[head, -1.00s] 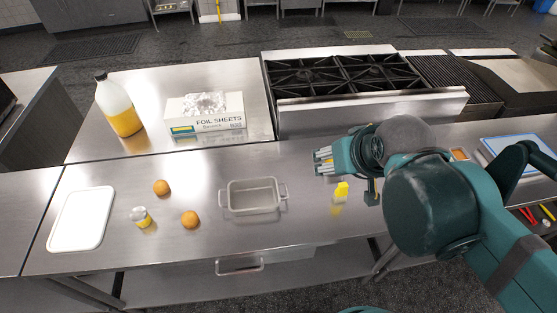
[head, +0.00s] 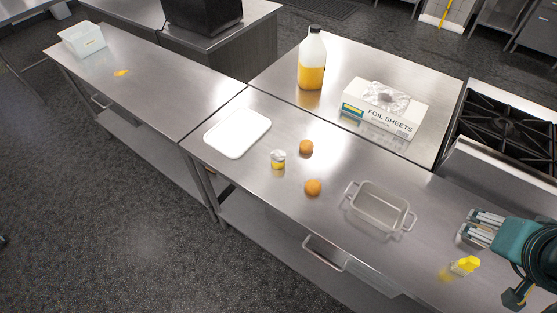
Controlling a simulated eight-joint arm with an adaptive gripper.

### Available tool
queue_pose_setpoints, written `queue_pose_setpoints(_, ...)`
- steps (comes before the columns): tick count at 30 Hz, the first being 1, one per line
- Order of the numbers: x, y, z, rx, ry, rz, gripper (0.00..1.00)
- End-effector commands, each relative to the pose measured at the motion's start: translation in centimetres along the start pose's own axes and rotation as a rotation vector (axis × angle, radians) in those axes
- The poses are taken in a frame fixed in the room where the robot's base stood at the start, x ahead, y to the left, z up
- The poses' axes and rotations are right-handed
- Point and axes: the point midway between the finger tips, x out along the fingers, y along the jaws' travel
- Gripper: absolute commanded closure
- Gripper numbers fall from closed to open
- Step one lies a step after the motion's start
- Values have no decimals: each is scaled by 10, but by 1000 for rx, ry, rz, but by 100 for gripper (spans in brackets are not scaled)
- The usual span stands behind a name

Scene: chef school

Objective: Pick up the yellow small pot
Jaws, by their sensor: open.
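A small pot (head: 278,159) with a yellow lower part and a pale top stands on the steel counter in the head view, near two orange round items. Another small bright yellow object (head: 465,264) stands on the counter at the lower right, just in front of my gripper; its exact kind is hard to tell. My gripper (head: 468,228) is at the right edge, open and empty, its fingers pointing left. It is well to the right of the small pot, with a metal pan (head: 379,209) between them.
A white tray (head: 238,133) lies left of the small pot. Orange round items (head: 306,148) (head: 313,187) sit beside it. A bottle (head: 312,62) and a foil sheets box (head: 384,108) stand behind. The left counter is mostly clear, with a white container (head: 83,40) at its far end.

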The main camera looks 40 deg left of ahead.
Motion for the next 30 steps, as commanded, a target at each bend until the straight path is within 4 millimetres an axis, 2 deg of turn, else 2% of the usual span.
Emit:
queue_pose_setpoints(21, 0, -1, -1, -3, -1, -2, 49)
queue_pose_setpoints(30, 5, -18, -16, -55, -27, -25, 49)
